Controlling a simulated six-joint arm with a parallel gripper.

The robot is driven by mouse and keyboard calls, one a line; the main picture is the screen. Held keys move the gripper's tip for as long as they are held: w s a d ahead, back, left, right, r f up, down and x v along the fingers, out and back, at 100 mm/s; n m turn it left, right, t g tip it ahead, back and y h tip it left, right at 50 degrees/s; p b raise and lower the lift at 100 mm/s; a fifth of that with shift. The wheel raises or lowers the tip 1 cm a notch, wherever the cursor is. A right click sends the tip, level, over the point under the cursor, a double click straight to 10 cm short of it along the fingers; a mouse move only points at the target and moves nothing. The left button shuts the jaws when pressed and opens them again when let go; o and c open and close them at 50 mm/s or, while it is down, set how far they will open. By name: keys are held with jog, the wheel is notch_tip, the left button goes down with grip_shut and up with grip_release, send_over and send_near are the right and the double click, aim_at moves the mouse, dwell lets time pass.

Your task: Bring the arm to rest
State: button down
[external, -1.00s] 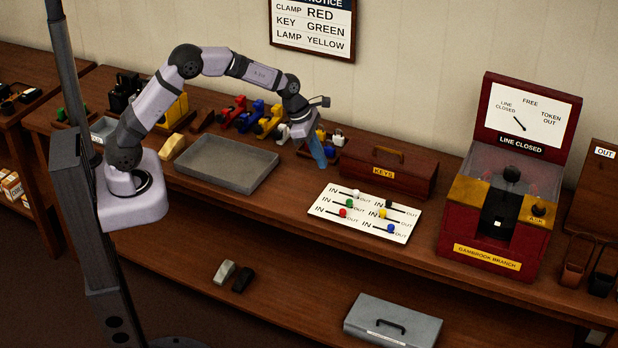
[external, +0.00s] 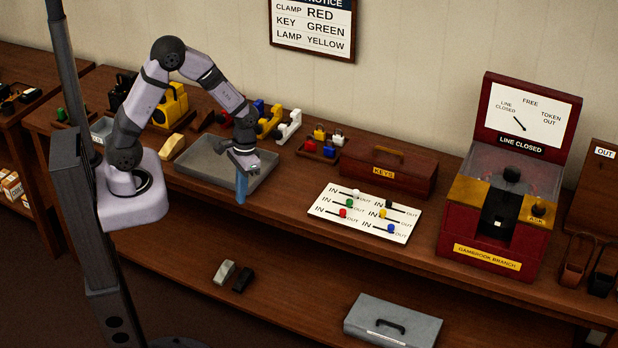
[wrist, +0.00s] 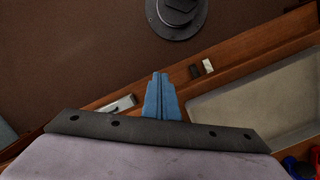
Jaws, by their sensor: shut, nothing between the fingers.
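My gripper (external: 240,188) points down with its blue fingers together and nothing between them. In the external view it is above the front right part of the grey tray (external: 197,170), near the bench's front edge. My arm bends up from its base at the left and reaches down to the right. In the wrist view the blue fingers (wrist: 160,98) are closed together, with the tray (wrist: 250,105) to their right. Whether the fingers touch anything below cannot be told.
Right of my gripper lie the IN/OUT board (external: 365,213) with coloured knobs, the KEYS box (external: 388,172) and a red LINE CLOSED machine (external: 500,200). Coloured pieces (external: 268,122) stand behind the tray. A grey case (external: 393,322) lies on the lower shelf.

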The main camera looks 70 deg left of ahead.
jog(key=s+r+m, duration=0.2)
jog(key=s+r, duration=0.1)
jog(key=s, duration=0.8)
jog(key=shift+t+y, duration=0.4)
jog(key=shift+t, duration=0.4)
jog(key=r, duration=0.1)
jog(key=w+d+r, duration=0.1)
jog(key=r, duration=0.2)
jog(key=shift+w+d+r, duration=0.25)
jog(key=shift+w, duration=0.05)
